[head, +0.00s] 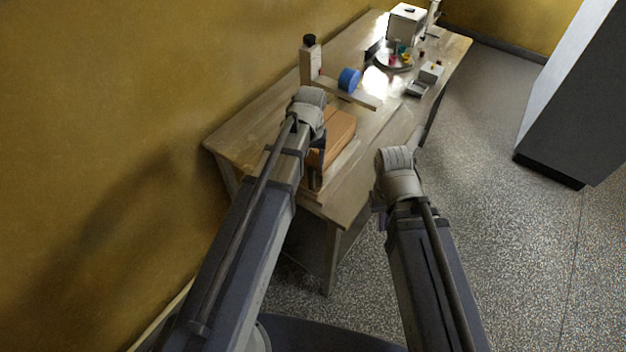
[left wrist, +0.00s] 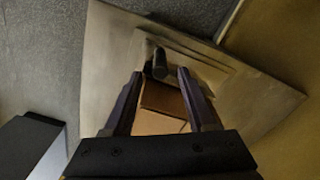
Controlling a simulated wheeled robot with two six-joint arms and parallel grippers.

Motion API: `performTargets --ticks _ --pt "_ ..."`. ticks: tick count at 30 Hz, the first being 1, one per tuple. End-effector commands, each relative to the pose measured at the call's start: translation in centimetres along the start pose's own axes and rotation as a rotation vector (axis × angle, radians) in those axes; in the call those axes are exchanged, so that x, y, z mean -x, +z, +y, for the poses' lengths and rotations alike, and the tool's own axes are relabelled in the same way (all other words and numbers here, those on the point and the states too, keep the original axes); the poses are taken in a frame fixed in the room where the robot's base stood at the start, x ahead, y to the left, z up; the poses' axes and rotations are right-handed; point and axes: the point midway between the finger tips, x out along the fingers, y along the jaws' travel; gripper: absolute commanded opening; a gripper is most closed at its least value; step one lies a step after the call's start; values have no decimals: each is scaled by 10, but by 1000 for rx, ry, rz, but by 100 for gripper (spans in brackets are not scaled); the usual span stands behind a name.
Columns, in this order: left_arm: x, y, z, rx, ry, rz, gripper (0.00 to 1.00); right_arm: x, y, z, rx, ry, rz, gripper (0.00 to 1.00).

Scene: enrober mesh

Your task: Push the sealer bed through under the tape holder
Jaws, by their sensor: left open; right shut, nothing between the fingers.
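The sealer bed (head: 345,162) is a pale board on the near part of the table, with a brown carton (head: 336,137) on it. The carton also shows in the left wrist view (left wrist: 160,107). The tape holder, with a blue roll (head: 349,79), stands beyond the carton. My left gripper (head: 318,150) is above the bed's near end, partly hidden by its wrist. In the left wrist view its fingers (left wrist: 158,75) are open, and a dark upright post (left wrist: 159,64) shows between their tips; I cannot tell whether they touch it. My right gripper (head: 379,204) is shut and empty off the table's right edge, mostly hidden.
The wooden table (head: 250,130) runs along a yellow wall. A bottle-like post (head: 310,60) stands left of the blue roll. A round tray (head: 384,60) with small coloured things, small boxes (head: 431,72) and a white machine (head: 405,24) are further back.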

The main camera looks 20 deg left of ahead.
Motion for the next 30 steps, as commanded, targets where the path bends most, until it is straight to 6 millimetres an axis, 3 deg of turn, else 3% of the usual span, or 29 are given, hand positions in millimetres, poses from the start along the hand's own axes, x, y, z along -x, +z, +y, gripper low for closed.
performTargets --ticks 8,21,30 --pt "-16 0 0 -1 0 0 57 -16 -1 -2 0 0 0 0" --pt "-70 0 0 -1 0 0 57 -70 -4 -7 -2 0 0 0" --pt "-78 0 0 -1 0 0 57 -78 -5 -7 -3 0 0 0"
